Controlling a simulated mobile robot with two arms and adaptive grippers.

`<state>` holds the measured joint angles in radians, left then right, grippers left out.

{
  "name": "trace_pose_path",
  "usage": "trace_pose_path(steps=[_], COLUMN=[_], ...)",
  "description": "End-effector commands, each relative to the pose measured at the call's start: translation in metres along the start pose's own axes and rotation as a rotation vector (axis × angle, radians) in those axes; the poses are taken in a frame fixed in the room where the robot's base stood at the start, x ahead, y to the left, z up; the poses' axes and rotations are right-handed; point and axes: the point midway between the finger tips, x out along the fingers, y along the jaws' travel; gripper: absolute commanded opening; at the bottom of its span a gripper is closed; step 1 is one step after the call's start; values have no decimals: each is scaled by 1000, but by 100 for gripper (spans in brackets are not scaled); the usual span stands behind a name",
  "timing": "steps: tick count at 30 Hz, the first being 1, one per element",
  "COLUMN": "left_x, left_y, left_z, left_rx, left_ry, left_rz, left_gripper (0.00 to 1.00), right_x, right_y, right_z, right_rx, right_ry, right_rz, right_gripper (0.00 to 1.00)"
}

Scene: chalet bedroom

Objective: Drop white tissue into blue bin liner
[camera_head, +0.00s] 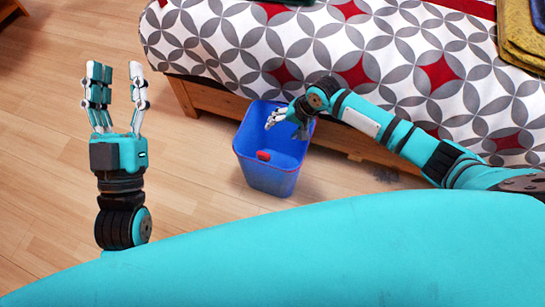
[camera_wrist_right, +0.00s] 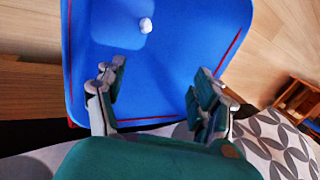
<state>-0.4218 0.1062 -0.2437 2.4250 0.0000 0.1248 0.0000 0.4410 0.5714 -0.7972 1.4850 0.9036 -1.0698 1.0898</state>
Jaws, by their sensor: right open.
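The blue bin (camera_head: 284,179) stands on the floor beside the bed; in the right wrist view its blue inside (camera_wrist_right: 165,75) fills the upper middle. A small white crumpled tissue (camera_wrist_right: 146,25) is inside the bin's outline, beyond my right fingertips and apart from them. I cannot tell whether it rests on the bottom. The tissue cannot be made out in the head view. My right gripper (camera_head: 280,122) is over the bin's opening; its fingers (camera_wrist_right: 158,82) are spread with nothing between them. My left gripper (camera_head: 119,90) is open, empty and pointing up, left of the bin.
The bed (camera_head: 290,48) with a grey, white and red patterned cover stands behind the bin, on a wooden frame (camera_head: 205,98). A small red patch (camera_head: 263,156) shows at the bin's near side. Folded cloths (camera_head: 522,35) lie at the upper right. Wooden floor (camera_head: 195,160) is clear left of the bin.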

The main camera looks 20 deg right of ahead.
Motion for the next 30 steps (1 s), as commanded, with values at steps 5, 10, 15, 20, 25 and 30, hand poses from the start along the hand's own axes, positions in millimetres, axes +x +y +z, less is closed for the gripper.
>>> trace_pose_path(steps=[5,10,15,20,25,30], left_x=[0,0,0,0,0,0], left_y=[0,0,0,0,0,0], left_z=[0,0,0,0,0,0], left_rx=[0,0,0,0,0,0], left_ry=[0,0,0,0,-1,-1], left_rz=[0,0,0,0,0,0], left_gripper=[40,40,40,40,40,40], right_x=[-32,-69,-98,-111,-114,-114], right_y=[0,0,0,0,0,0], right_z=[-1,-1,0,0,0,0], right_rx=[-2,-2,-1,-1,0,0], right_ry=[3,3,2,1,0,0], right_rz=[-1,-1,-1,0,0,0], right_gripper=[69,69,69,69,69,69])
